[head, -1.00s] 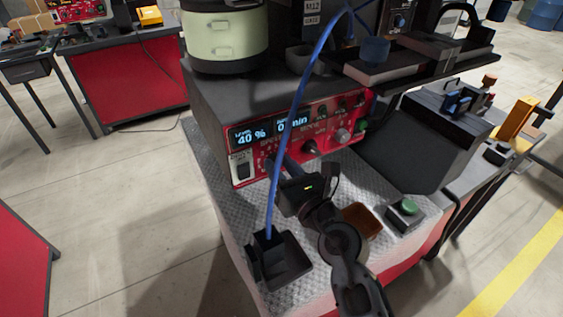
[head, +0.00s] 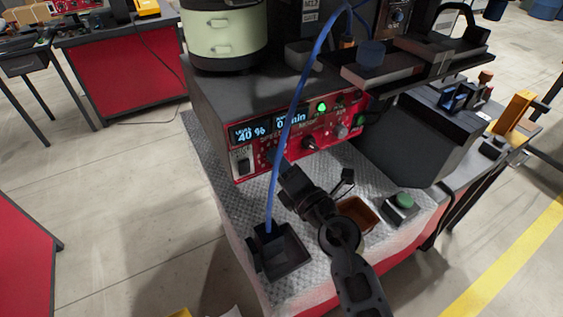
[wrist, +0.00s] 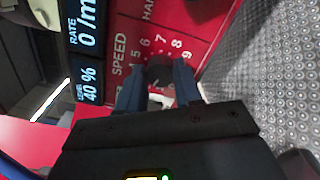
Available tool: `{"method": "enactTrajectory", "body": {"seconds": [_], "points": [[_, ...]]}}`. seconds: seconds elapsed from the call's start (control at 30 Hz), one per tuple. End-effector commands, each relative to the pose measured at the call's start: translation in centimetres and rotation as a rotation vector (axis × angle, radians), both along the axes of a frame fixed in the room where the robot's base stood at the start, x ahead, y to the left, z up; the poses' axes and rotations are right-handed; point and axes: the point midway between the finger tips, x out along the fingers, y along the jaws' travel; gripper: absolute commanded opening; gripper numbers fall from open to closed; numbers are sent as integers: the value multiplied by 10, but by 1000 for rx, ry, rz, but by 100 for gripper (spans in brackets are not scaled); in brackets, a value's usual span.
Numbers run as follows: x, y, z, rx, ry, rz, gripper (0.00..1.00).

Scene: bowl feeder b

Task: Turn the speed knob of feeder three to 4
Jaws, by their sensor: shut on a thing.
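The speed knob (wrist: 160,74) is dark and sits on the red front panel (wrist: 195,30) of the feeder. Numerals from 4 to 9 show around it; its pointer is not clear. My gripper (wrist: 158,88) is shut on the knob, one finger on each side. In the head view, my gripper (head: 274,158) reaches the left part of the panel (head: 311,143) and hides most of the knob. The level display (head: 252,133) reads 40 % and the rate display (head: 291,122) reads 0 /min. A green lamp (head: 321,107) is lit.
A blue cable or tube (head: 296,100) runs down past my gripper into a black open box (head: 277,257). A brown tray (head: 357,216) and a green button box (head: 402,206) stand on the metal plate. A white rocker switch (head: 243,164) is left of the knob.

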Motion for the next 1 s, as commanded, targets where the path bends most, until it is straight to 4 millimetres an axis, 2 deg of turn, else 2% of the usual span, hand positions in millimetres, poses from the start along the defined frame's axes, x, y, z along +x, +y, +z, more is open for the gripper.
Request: {"method": "enactTrajectory", "body": {"seconds": [0.7, 1.0], "points": [[1, -2, -2, 555, 374, -3, 4], [1, -1, -3, 729, 491, -3, 4]]}}
